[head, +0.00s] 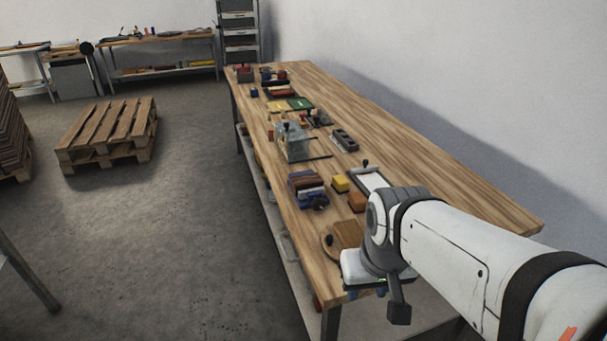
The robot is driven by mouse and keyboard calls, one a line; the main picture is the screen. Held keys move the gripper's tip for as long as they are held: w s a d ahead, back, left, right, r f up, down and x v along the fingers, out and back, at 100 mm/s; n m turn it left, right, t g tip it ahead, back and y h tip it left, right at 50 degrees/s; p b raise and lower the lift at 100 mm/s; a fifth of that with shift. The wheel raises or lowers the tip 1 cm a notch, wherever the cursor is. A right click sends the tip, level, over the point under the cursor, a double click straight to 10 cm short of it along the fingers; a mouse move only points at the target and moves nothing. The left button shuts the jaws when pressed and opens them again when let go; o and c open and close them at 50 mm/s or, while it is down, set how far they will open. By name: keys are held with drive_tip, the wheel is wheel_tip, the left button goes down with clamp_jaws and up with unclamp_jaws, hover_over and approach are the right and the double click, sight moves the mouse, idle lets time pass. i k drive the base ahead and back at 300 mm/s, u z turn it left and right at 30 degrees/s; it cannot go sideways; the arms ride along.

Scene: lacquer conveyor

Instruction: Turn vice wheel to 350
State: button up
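A blue vice-like block (307,186) with brown and pale layers stands near the left edge of the wooden workbench (420,165). A dark round wheel (318,203) is on its near side. The wheel is too small for me to read any mark or angle. My gripper (368,288) is at the near end of the bench, nearer the camera than the vice and apart from it. My wrist hides most of it, and I cannot see whether its fingers are open or shut.
Yellow (341,183) and orange (357,202) blocks lie right of the vice. A clear box (294,143) and several small items stand farther along. The bench's right side is clear. A pallet (108,130) lies on the floor.

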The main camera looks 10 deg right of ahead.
sight(317, 204)
drive_tip(key=k, duration=1.2)
drive_tip(key=z, duration=0.4)
drive_tip(key=i, duration=1.9)
drive_tip(key=u, duration=0.85)
